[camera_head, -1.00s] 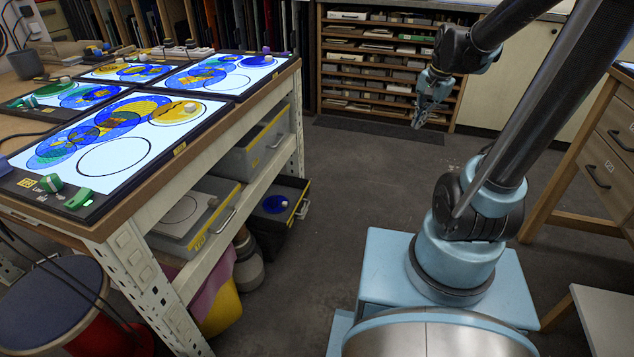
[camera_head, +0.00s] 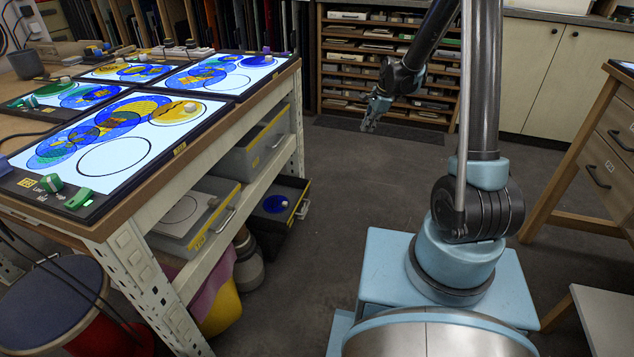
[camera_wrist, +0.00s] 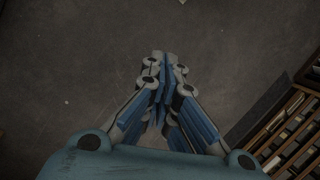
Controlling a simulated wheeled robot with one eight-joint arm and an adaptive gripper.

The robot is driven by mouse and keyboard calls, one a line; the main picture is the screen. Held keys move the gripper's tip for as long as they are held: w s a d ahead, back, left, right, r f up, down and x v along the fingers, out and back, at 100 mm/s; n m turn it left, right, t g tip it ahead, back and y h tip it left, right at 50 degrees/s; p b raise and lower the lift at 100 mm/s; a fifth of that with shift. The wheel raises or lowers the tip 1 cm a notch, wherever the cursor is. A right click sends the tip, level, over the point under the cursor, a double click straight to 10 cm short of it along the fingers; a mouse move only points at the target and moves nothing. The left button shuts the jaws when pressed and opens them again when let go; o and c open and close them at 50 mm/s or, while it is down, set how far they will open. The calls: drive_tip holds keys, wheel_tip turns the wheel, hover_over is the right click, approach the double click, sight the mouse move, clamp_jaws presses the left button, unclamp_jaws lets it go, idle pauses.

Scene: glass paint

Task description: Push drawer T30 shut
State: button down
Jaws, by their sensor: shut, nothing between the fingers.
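Several drawers sit under the workbench on the left in the head view, and their yellow labels are too small to read surely, so I cannot tell which is T30. A dark drawer (camera_head: 285,220) with a blue disc inside stands pulled out at the low far end. A grey drawer (camera_head: 185,238) with a yellow front strip and handle shows nearer. Another grey drawer (camera_head: 255,150) sits higher. My gripper (camera_head: 367,128) is shut and empty, in the air over the floor, to the right of the drawers and apart from them. The wrist view shows its closed fingers (camera_wrist: 163,62) above bare floor.
The bench (camera_head: 140,215) has a white perforated leg and lit panels on top. A yellow bin (camera_head: 222,308) stands beneath it. A slotted shelf rack (camera_head: 335,75) stands at the back. A wooden drawer cabinet (camera_head: 590,150) is at right. The floor between is clear.

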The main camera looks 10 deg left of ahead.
drive_tip(key=w+a+f+m, duration=0.1)
drive_tip(key=a+f+m, duration=0.1)
drive_tip(key=a+f, duration=0.5)
drive_tip(key=w+a+f+m, duration=0.2)
drive_tip(key=a+f, duration=0.5)
drive_tip(key=f, duration=0.9)
drive_tip(key=w+a+f+m+y, duration=0.1)
drive_tip(key=a+f, duration=0.7)
drive_tip(key=f, duration=0.3)
drive_tip(key=shift+w+f+m+g, duration=0.2)
drive_tip(key=shift+f+m+g, duration=0.1)
drive_tip(key=shift+m+g, duration=0.1)
drive_tip(key=shift+a, duration=0.1)
drive_tip(key=a, duration=0.4)
drive_tip(key=shift+w+a, duration=0.2)
drive_tip(key=shift+a, duration=0.05)
